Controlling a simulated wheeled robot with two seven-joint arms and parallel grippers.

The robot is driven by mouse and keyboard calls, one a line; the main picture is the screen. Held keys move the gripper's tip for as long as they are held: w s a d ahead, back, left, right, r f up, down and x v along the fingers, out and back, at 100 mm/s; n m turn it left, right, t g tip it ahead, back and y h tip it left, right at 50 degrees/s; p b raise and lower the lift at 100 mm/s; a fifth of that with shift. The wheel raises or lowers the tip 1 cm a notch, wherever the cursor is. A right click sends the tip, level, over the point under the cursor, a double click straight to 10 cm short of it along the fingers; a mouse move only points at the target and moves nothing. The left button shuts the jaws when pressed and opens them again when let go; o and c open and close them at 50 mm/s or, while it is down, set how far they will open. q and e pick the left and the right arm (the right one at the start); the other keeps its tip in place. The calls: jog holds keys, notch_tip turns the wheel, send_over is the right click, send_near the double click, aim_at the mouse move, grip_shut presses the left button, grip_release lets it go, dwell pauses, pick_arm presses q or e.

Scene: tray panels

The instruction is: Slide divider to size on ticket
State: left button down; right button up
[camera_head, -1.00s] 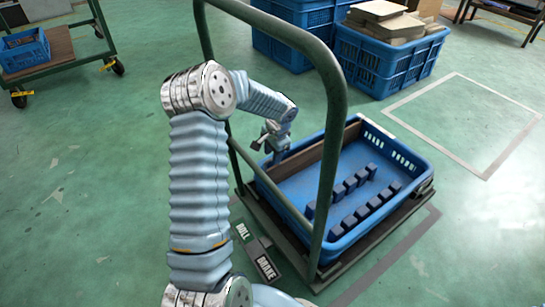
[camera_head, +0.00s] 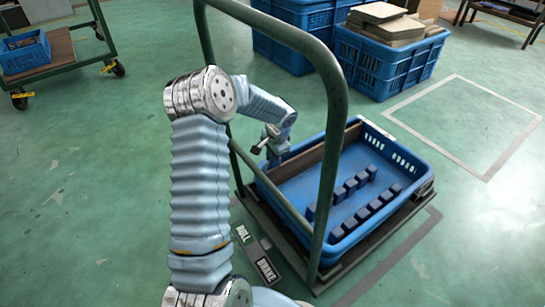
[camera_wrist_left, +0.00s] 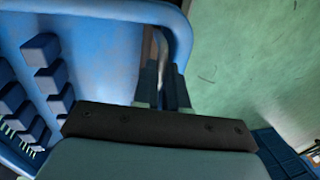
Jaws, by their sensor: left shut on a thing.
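The blue tray (camera_head: 352,232) sits on a dark green trolley. A brown divider panel (camera_head: 312,157) stands along its far left side. Two rows of dark blue blocks (camera_head: 350,187) stand on the tray floor. My left gripper (camera_head: 277,160) is at the tray's left wall, at the end of the panel. In the left wrist view, its fingers (camera_wrist_left: 162,88) are close together around a thin edge of the divider (camera_wrist_left: 153,48), beside the tray's rounded rim (camera_wrist_left: 125,10). The fingertips are partly hidden. I see no ticket, and my right gripper is out of view.
The trolley's green tube handle (camera_head: 335,150) arches between my camera and the tray, close to my left arm. Blue crates (camera_head: 385,68) stand behind, one topped with flat boards. A taped square (camera_head: 465,120) of floor at right is empty.

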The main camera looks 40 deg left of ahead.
pick_arm(q)
jog(key=s+d+b, duration=0.3)
jog(key=d+b, duration=0.1)
jog(key=d, duration=0.8)
jog(key=shift+s, duration=0.25)
jog(key=c, duration=1.2)
grip_release()
jog(key=shift+o, duration=0.2)
notch_tip(320, 180, up, 14)
jog(key=d+p, duration=0.2)
jog(key=p, duration=0.1)
jog(key=shift+s+d+f, duration=0.2)
jog(key=shift+s+d, duration=0.1)
jog(key=shift+s, duration=0.05)
jog(key=shift+a, duration=0.1)
